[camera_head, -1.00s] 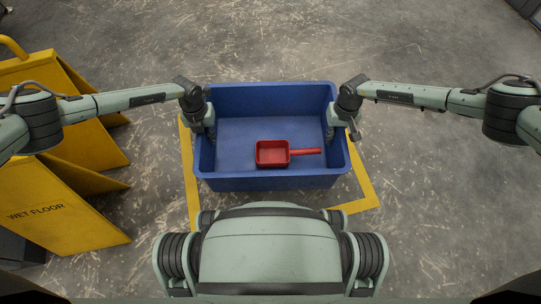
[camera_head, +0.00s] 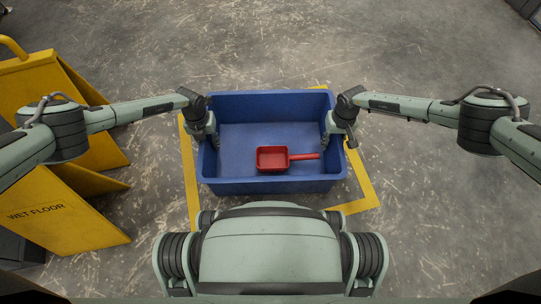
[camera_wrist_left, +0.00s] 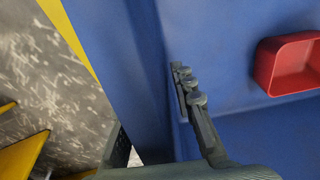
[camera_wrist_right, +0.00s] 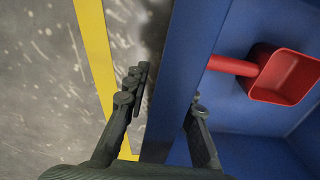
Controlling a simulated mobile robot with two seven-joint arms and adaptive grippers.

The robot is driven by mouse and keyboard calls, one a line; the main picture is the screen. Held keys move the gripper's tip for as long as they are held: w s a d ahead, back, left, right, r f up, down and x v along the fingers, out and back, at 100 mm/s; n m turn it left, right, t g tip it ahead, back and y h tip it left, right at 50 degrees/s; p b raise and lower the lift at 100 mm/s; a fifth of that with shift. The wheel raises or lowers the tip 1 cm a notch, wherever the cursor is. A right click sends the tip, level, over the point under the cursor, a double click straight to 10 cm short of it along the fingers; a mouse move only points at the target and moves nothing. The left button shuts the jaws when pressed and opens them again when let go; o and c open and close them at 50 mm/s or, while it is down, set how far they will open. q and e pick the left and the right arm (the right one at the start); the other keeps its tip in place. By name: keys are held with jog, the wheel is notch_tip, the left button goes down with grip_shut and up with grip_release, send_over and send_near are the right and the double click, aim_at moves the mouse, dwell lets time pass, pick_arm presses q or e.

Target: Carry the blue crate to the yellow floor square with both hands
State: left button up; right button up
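The blue crate (camera_head: 270,187) appears level inside the yellow floor square (camera_head: 191,185) in the head view. A red scoop (camera_head: 272,158) lies in the crate. My left gripper (camera_head: 208,135) straddles the left wall; its inner finger shows in the left wrist view (camera_wrist_left: 190,100), its outer finger mostly hidden by the rim. My right gripper (camera_head: 338,132) straddles the right wall. In the right wrist view (camera_wrist_right: 165,100) a gap separates its outer finger from the wall. Both grippers look open.
Yellow wet-floor signs (camera_head: 60,215) stand to the left, near my left arm. A dark object (camera_head: 18,250) is at the lower left edge. The concrete floor is clear beyond the crate and to the right.

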pick_arm(q)
jog(key=shift+d, duration=0.2)
pick_arm(e)
jog(key=shift+a, duration=0.2)
pick_arm(q)
jog(key=shift+w+r, duration=0.15)
jog(key=shift+r, duration=0.35)
pick_arm(e)
jog(key=shift+d+r, duration=0.1)
jog(key=shift+r, duration=0.4)
pick_arm(q)
jog(key=r, duration=1.1)
jog(key=shift+a, duration=0.2)
pick_arm(e)
notch_tip(320, 180, up, 11)
jog(key=shift+d+r, duration=0.1)
